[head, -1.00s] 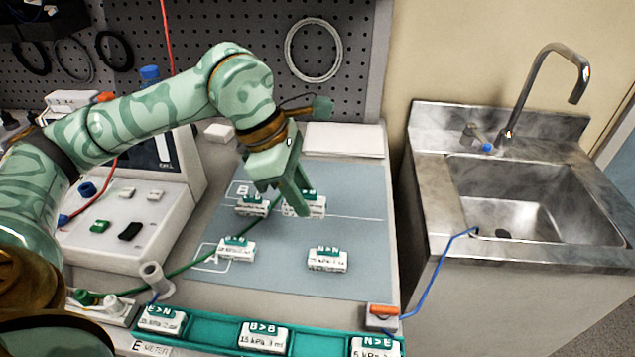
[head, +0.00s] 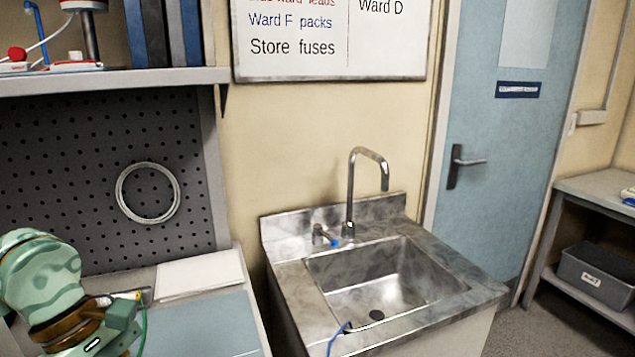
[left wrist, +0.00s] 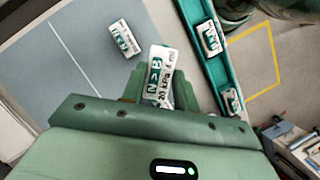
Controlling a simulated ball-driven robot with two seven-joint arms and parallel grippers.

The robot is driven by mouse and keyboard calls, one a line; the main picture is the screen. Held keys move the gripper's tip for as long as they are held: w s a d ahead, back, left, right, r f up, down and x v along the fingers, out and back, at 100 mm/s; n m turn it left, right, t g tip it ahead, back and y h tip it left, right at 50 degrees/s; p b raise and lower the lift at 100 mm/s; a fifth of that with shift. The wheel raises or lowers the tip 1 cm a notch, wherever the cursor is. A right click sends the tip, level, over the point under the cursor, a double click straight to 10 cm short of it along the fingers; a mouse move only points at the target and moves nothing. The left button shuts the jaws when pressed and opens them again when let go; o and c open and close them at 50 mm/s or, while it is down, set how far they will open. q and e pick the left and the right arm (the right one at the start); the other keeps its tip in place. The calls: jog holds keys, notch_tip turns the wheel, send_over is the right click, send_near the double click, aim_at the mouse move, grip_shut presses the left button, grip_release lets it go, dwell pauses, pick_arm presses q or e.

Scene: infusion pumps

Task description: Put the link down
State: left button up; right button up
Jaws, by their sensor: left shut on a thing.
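My left gripper (left wrist: 155,92) is shut on a white link (left wrist: 160,78) with a green label, seen in the left wrist view. The link looks larger than the other links, so it seems held above the surface. The blue-grey mat (left wrist: 45,70) lies to the left, and a second link (left wrist: 125,40) sits on it. The green tray (left wrist: 220,70) runs along the right with two links, one at its upper part (left wrist: 209,38) and one lower (left wrist: 231,101). In the head view only my left gripper's body shows at the lower left; its fingertips are cut off. My right gripper is not in view.
In the head view the mat (head: 205,325) shows at the bottom left beside a white pad (head: 200,274). A metal sink (head: 385,285) with a tap stands right of the bench. A pegboard (head: 100,180) with a hanging ring stands behind.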

pick_arm(q)
jog(key=d+f+m+g+y, duration=0.1)
jog(key=f+m, duration=0.1)
jog(key=m, duration=0.2)
jog(key=s+d+f+m+g+y, duration=0.1)
jog(key=m, duration=0.4)
jog(key=d+f+m+g+y+p, duration=0.1)
jog(key=d+f+m+y, duration=0.1)
jog(key=m, duration=0.3)
jog(key=shift+s+f, duration=0.35)
jog(key=shift+w+d+m, duration=0.15)
jog(key=shift+d+m, duration=0.25)
jog(key=shift+w+d+r+p, duration=0.3)
jog(key=shift+w+d+r, duration=0.15)
jog(key=shift+r, duration=0.2)
